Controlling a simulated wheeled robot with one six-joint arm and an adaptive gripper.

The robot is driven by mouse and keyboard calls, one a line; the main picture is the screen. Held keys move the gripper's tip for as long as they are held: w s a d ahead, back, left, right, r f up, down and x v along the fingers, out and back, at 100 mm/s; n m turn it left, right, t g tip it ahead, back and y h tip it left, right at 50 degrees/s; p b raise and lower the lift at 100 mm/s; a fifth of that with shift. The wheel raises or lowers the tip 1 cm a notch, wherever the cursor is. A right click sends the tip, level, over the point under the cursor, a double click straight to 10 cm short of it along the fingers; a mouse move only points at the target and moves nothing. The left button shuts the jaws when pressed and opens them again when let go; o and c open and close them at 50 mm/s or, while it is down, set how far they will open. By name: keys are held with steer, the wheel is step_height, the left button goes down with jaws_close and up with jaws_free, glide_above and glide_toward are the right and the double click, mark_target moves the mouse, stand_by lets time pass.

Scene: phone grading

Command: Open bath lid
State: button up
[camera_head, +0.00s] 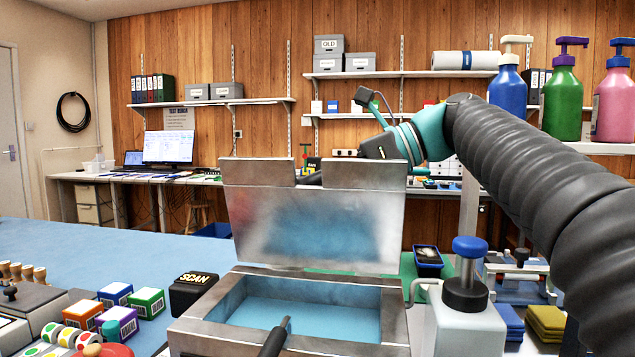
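The bath (384,312) is a metal box with blue liquid inside, in front of me at the bottom centre. Its metal lid (312,228) stands raised, close to upright, at the bath's far edge, leaving the bath's top uncovered. The lid has a notch in its upper edge. My arm reaches in from the right, and its teal wrist is above and behind the lid's right side. My gripper (311,179) shows only as a dark part in the lid's notch. Its fingertips are mostly hidden behind the lid, so I cannot tell whether they are open or touching it.
A dark rod (275,338) sticks up at the bath's front rim. A dispenser bottle with a blue top (465,292) stands close to the right.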

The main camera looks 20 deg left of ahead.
steer(key=v, duration=1.2)
steer(key=shift+s, duration=0.1)
steer(key=shift+c, duration=0.3)
